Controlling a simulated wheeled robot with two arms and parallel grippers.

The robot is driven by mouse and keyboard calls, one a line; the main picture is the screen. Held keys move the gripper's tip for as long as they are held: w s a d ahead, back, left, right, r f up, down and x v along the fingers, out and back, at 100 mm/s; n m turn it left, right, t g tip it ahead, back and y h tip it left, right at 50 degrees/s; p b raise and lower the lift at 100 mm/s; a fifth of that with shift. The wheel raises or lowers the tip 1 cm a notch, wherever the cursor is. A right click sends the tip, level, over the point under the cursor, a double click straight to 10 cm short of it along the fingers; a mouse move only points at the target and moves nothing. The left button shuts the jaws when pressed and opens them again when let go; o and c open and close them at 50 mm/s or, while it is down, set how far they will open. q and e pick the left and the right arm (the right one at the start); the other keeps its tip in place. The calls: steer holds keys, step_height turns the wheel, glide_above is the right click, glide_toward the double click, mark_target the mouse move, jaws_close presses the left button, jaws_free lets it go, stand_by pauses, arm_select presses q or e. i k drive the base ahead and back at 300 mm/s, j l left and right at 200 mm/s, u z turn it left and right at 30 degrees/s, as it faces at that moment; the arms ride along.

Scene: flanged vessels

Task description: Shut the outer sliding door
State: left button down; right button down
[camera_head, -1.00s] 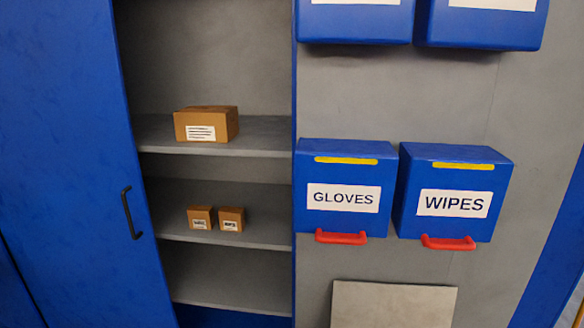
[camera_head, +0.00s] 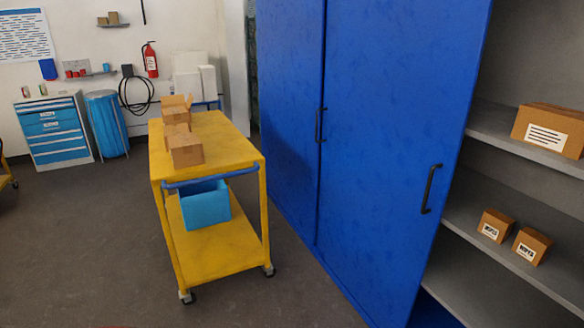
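The blue sliding door (camera_head: 385,150) with a black vertical handle (camera_head: 431,188) stands left of the open cabinet section. To its left is another blue door panel (camera_head: 291,100), with black handles (camera_head: 320,124) near the seam between the two panels. The shelves to the right of the door are uncovered. Neither of my grippers is in view.
Boxes sit on the cabinet's grey shelves (camera_head: 480,247). A yellow cart (camera_head: 222,243) with cardboard boxes (camera_head: 187,150) and a blue bin (camera_head: 205,206) stands left of the cabinet. Dark floor (camera_head: 90,240) is free left of the cart and between cart and cabinet.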

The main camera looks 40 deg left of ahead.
mark_target(408, 71)
steer(key=u, duration=0.75)
steer(key=i+j+u, duration=0.35)
steer(key=i+j, duration=0.15)
steer(key=i, duration=1.2)
steer(key=i+u, duration=0.35)
steer(key=i, duration=1.4)
steer(key=j, duration=0.1)
